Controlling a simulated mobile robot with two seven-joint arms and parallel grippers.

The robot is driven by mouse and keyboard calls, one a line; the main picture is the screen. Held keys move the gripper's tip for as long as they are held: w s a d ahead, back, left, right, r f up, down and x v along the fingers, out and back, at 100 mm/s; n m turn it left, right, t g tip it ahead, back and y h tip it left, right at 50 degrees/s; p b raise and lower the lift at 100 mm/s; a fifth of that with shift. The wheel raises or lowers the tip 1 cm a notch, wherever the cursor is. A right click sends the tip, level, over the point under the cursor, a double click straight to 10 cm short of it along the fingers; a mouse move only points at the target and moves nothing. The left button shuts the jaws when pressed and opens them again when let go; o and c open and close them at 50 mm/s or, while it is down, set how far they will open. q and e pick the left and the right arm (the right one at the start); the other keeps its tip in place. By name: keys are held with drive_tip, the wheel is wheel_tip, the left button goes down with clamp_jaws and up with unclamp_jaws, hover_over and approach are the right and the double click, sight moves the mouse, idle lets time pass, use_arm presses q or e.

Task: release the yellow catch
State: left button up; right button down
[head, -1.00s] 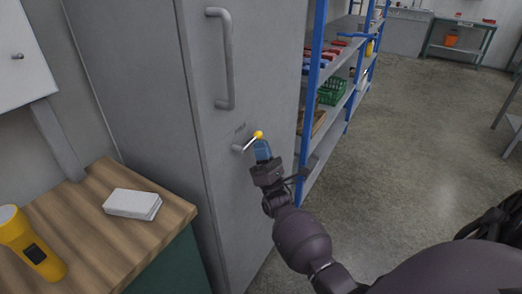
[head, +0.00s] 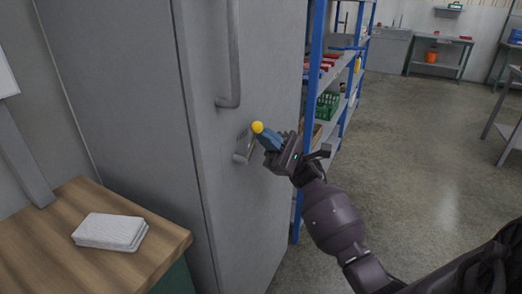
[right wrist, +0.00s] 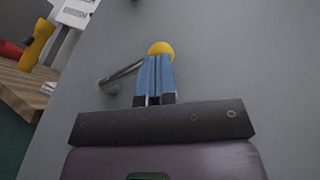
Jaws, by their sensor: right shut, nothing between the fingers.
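The yellow catch is a short metal lever with a yellow ball knob (head: 257,127) on the grey cabinet door, below the long handle. In the head view the lever slants steeply up and right from its pivot. My right gripper (head: 267,139) has blue fingers that are shut with nothing between them. Its fingertips are at the knob, from the lower right, and seem to touch it. In the right wrist view the knob (right wrist: 160,48) shows just beyond the closed fingertips (right wrist: 155,62), with the lever running down left to its pivot. My left gripper is not in view.
The tall grey cabinet (head: 150,120) has a vertical bar handle (head: 234,55). A wooden worktop (head: 60,255) with a white block (head: 110,231) is at lower left. A blue-framed shelf (head: 313,90) with a green basket (head: 327,105) stands right of the cabinet. Open floor lies further right.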

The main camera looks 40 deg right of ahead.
sight(261, 130)
drive_tip(key=a+r+n+g+h+b, duration=0.1)
drive_tip(key=n+g, duration=0.1)
drive_tip(key=n, duration=0.1)
drive_tip(key=r+n+g+h+b, duration=0.1)
drive_tip(key=n+g+b, duration=0.1)
drive_tip(key=g, duration=0.1)
drive_tip(key=s+a+r+n+g+h+b, duration=0.1)
drive_tip(key=n+g, duration=0.2)
drive_tip(key=shift+a+n+h+b, duration=0.3)
drive_tip(key=shift+a, duration=0.05)
drive_tip(key=shift+s+a+r+n+g+h, duration=0.15)
drive_tip(key=shift+a+n+g+h, duration=0.15)
drive_tip(key=shift+g+h, duration=0.1)
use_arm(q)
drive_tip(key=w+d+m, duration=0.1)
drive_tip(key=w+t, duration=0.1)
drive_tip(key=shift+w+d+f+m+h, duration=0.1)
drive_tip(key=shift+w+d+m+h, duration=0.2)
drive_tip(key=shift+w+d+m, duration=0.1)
use_arm(e)
drive_tip(key=shift+r, duration=0.1)
use_arm(q)
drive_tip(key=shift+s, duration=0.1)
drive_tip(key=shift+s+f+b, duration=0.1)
drive_tip(key=shift+b, duration=0.2)
